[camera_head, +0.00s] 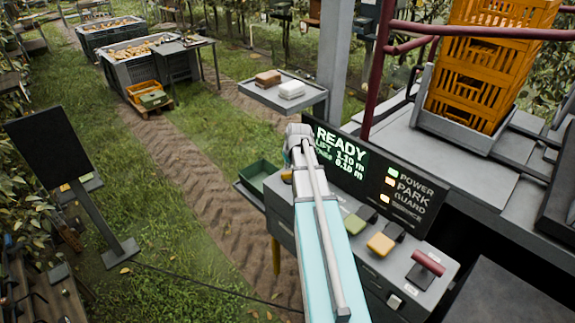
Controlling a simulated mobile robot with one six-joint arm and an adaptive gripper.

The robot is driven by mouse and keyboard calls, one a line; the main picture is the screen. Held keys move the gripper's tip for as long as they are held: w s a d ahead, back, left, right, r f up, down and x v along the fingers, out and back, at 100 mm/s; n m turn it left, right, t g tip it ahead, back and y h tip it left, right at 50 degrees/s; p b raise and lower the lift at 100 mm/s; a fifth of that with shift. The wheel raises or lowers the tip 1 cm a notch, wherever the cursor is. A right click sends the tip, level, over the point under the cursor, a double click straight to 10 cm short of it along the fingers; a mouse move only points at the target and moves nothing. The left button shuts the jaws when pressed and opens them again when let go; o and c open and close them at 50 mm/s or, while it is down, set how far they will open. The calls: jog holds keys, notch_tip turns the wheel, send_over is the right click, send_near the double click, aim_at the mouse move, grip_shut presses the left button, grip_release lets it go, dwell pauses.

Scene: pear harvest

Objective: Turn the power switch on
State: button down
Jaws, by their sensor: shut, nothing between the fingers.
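The control console (408,275) stands at the lower right, below a lit display (340,160) that reads READY with LIFT 1.10 m. The lamp beside POWER (392,172) glows green; the lamps beside PARK and GUARD glow amber or yellow. The console bears a green button (354,223), a yellow button (380,244), a red-handled lever (428,262) and a small white switch (395,301). I cannot read which control is the power switch. My pale blue arm covers the console's left part. My gripper does not show; it is hidden beyond the arm's far joint.
A grey tray (262,94) with a brown and a white block juts out behind the console, beside a grey post (338,60). Orange crates (490,60) stand on the machine at right. A green bin (258,176) lies left of the console. A dark panel (50,140) stands on the grass at left.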

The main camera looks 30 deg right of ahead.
dwell(0.7)
jog(key=s+a+f+g+b, duration=0.1)
jog(key=s+a+f+b, duration=0.2)
jog(key=a, duration=0.7)
jog(key=s+a+f+n+g+b, duration=0.1)
jog(key=s+a+f+g+b, duration=0.1)
jog(key=s+a, duration=0.4)
jog(key=s+a+f+g+b, duration=0.1)
jog(key=s+a+f+b, duration=0.3)
jog(key=a, duration=1.2)
jog(key=shift+s+a+f+y, duration=0.25)
jog(key=shift+s+f+y, duration=0.05)
jog(key=shift+s+f, duration=0.45)
